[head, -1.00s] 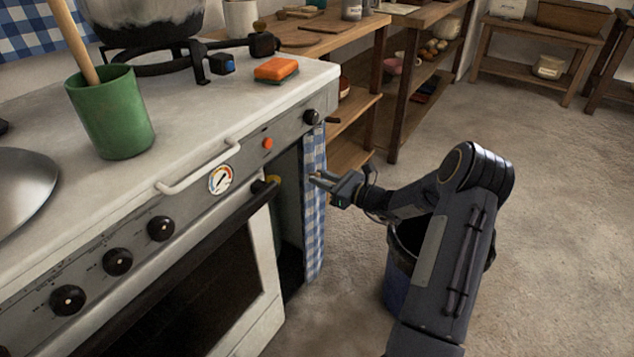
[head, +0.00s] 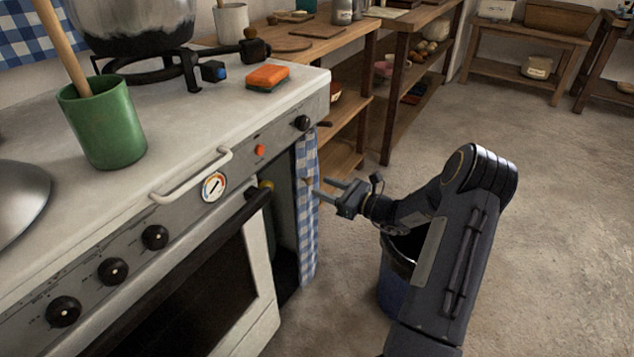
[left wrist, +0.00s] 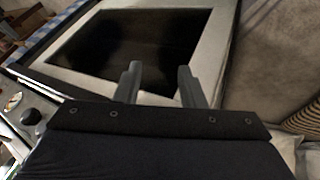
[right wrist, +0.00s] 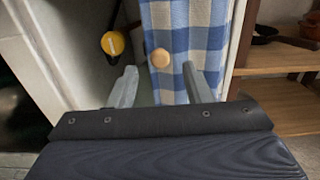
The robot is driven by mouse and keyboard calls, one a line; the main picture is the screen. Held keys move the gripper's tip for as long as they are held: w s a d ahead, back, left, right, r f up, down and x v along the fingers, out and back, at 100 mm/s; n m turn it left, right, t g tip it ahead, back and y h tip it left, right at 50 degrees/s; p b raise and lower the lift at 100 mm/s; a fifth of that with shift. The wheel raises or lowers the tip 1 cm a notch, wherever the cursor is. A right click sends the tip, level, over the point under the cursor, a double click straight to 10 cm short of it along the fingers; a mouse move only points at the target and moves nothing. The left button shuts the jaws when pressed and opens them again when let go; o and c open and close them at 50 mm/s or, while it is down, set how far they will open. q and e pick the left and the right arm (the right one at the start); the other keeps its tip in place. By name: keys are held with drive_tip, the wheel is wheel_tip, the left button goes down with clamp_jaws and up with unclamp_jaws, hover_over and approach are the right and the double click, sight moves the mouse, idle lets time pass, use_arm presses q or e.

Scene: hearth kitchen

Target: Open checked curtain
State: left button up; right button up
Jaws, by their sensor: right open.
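The blue-and-white checked curtain (head: 307,225) hangs at the right end of the stove front, gathered narrow at the right side of a dark opening. It also fills the upper middle of the right wrist view (right wrist: 196,45). A round wooden knob (right wrist: 160,57) shows in front of the curtain's left part. My right gripper (head: 320,188) is open and empty, just right of the curtain. In the right wrist view its fingertips (right wrist: 158,85) point at the curtain, with the knob beyond the gap between them. My left gripper (left wrist: 158,80) is open and empty before the dark oven window.
The oven door (head: 190,300) and its handle are left of the opening. A yellow-ended valve or knob (right wrist: 113,43) sits inside the opening. A blue bin (head: 395,285) stands under my right arm. Wooden shelves (head: 345,130) are behind the curtain. Floor to the right is clear.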

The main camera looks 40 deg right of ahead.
drive_tip(key=v, duration=0.3)
drive_tip(key=shift+s+d+p, duration=0.1)
drive_tip(key=shift+s+p, duration=0.2)
idle(0.3)
